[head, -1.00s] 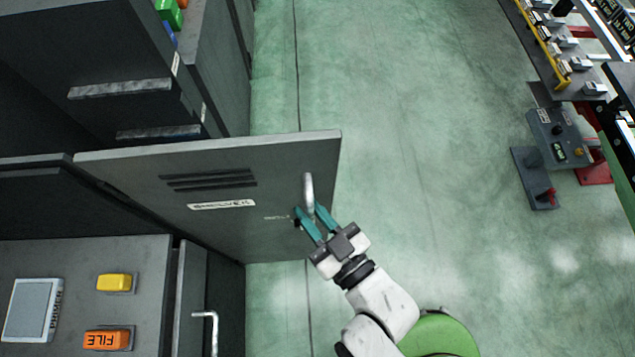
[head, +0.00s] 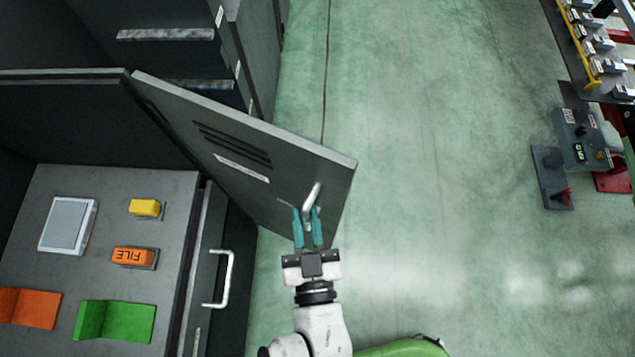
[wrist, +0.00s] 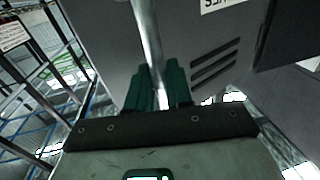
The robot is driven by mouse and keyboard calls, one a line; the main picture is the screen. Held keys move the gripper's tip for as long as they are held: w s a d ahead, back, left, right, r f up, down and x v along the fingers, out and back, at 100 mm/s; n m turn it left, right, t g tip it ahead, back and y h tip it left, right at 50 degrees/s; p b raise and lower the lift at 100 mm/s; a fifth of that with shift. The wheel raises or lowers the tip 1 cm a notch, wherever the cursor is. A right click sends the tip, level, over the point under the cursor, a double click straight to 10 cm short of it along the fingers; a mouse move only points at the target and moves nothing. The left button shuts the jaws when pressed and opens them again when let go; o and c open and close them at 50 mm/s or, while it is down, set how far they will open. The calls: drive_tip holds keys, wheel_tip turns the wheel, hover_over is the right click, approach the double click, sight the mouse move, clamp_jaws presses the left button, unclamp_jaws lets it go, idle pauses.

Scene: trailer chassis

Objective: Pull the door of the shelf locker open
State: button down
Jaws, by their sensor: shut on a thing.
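The grey door (head: 225,150) of the shelf locker stands swung out from the cabinet in the head view, with vent slots and a white label on its face. Its metal handle (head: 311,200) is near the free edge. My gripper (head: 308,214), with teal fingers, is shut on the handle. In the wrist view the handle (wrist: 147,45) runs down between the fingers (wrist: 158,85), with the door (wrist: 195,50) behind.
On the shelf lie a grey tablet-like item (head: 68,225), a yellow box (head: 145,208), an orange file box (head: 134,257) and a green folder (head: 115,320).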

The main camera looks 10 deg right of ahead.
drive_tip(key=shift+s+a, duration=0.15)
drive_tip(key=shift+a, duration=0.4)
drive_tip(key=c, duration=1.2)
unclamp_jaws()
drive_tip(key=shift+a+f, duration=0.1)
drive_tip(key=shift+o, duration=0.2)
drive_tip(key=shift+d, duration=0.2)
drive_tip(key=s+a+b, duration=0.1)
drive_tip(key=s+b, duration=0.1)
drive_tip(key=s, duration=0.8)
drive_tip(key=shift+s, duration=0.3)
